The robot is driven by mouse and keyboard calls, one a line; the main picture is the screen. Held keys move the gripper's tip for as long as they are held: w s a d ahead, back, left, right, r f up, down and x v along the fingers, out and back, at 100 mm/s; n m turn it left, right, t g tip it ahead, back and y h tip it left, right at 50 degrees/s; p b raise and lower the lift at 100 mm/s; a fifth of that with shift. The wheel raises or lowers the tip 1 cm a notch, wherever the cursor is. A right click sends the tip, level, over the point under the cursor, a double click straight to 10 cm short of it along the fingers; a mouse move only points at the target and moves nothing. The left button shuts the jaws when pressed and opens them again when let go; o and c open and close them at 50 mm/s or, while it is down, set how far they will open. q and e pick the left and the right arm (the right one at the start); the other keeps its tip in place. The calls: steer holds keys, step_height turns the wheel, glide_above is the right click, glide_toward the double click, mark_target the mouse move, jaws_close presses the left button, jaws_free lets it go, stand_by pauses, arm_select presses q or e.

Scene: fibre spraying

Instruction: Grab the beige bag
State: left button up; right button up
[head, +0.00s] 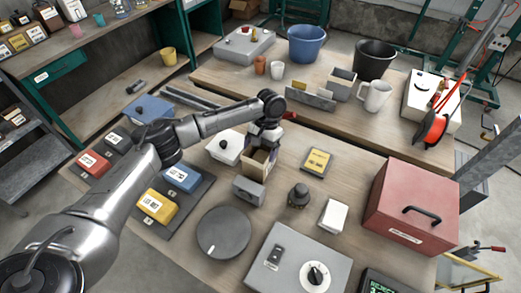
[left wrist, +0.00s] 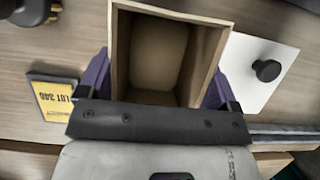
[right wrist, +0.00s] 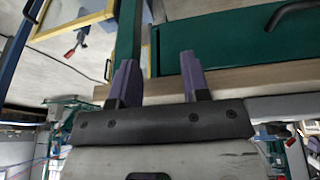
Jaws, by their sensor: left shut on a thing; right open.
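A beige, open-topped, box-shaped container (head: 258,163), which seems to be the beige bag, stands near the middle of the front table. It also shows from above in the left wrist view (left wrist: 190,100), with a lighter rounded patch inside. My left gripper (head: 264,138) is shut on it, with the purple fingers (left wrist: 158,90) against its two opposite sides. I cannot tell whether its base touches the table. My right gripper (right wrist: 158,75) is open and empty, beside a table edge; it is not in the head view.
A grey block (head: 249,191) stands close in front of the container, and a white box with a black knob (head: 226,148) is at its left. A yellow-labelled pad (head: 317,161), a dark knob (head: 298,195) and a red case (head: 412,205) are to its right.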

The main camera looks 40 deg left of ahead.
arm_select(q)
steer(key=o, duration=1.4)
steer(key=shift+f, duration=0.1)
steer(key=p+v, duration=0.2)
steer(key=v, duration=1)
